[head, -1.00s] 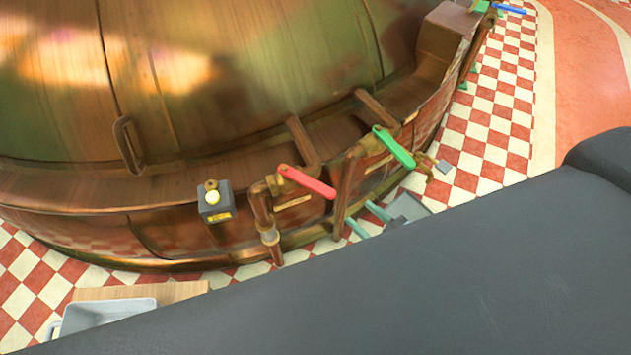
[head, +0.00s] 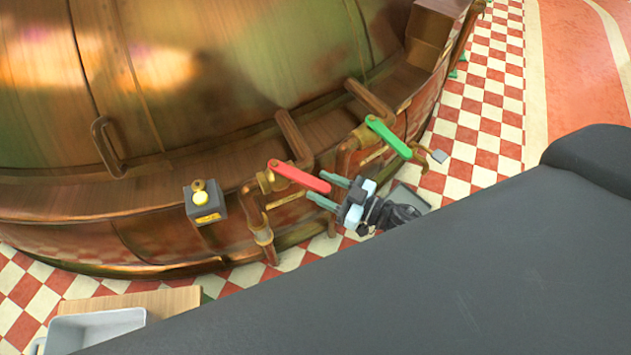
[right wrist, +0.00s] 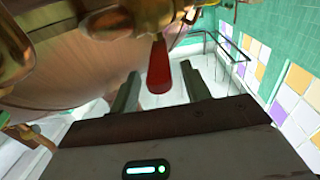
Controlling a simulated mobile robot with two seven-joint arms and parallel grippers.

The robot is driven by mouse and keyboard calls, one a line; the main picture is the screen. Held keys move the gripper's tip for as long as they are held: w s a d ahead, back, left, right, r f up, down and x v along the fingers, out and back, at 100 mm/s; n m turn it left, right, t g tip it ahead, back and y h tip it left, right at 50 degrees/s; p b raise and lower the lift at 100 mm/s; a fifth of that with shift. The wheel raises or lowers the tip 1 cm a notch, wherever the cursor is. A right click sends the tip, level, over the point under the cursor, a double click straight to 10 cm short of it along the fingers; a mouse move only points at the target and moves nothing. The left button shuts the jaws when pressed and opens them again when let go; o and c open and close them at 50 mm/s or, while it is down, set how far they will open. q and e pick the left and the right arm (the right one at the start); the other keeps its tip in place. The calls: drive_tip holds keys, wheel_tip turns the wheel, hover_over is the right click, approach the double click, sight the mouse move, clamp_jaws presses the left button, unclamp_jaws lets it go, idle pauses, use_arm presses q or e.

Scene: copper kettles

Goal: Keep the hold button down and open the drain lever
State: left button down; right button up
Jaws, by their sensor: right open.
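A grey box with a round pale-yellow button (head: 201,198) is mounted at the kettle's lower rim in the head view. To its right is a red lever (head: 300,178) on a copper pipe valve, then a green lever (head: 389,137) on another. Their labels are too small to read, so I cannot tell which is the drain lever. My right gripper (head: 320,187) is open, its fingertips at the free end of the red lever. In the right wrist view the red lever (right wrist: 158,66) shows between the open fingers (right wrist: 160,72); contact is unclear. My left gripper is out of view.
The large copper kettle (head: 230,60) fills the upper left, with a loop handle (head: 108,147). Copper pipes (head: 262,228) stand around the valves. A grey tub (head: 95,328) is beside a wooden surface (head: 135,303) at bottom left. Checkered floor (head: 485,120) is clear at right.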

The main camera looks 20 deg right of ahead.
sight(299, 176)
drive_tip(key=shift+x, duration=1.3)
drive_tip(key=shift+c, duration=0.5)
clamp_jaws()
